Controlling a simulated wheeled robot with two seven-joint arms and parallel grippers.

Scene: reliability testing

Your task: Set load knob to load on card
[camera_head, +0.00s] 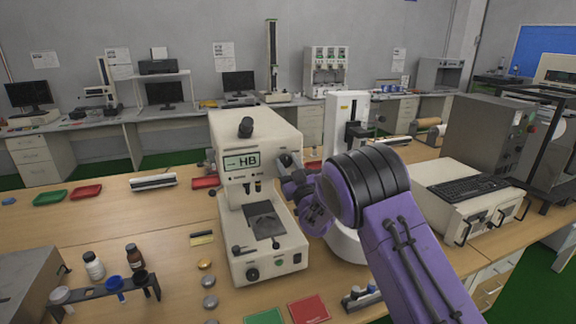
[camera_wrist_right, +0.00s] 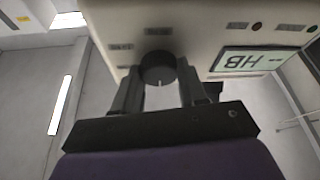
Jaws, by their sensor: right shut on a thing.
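A cream hardness tester (camera_head: 262,128) stands on the wooden bench, its display (camera_head: 241,162) reading "HB". The display also shows upside down in the right wrist view (camera_wrist_right: 249,61). The dark round load knob (camera_wrist_right: 158,69) with a pale pointer line is on the tester's side; small labels around it are too blurred to read. My right gripper (camera_wrist_right: 160,88) has its two fingers on either side of the knob and is shut on it. In the head view the right gripper (camera_head: 288,168) is at the tester's upper right side. I cannot make out a load card. My left gripper is not in view.
A white column instrument (camera_head: 346,120) stands close behind my right arm. A rack of bottles (camera_head: 107,289) is at the front left. Red (camera_head: 309,308) and green (camera_head: 265,317) plates lie at the front edge.

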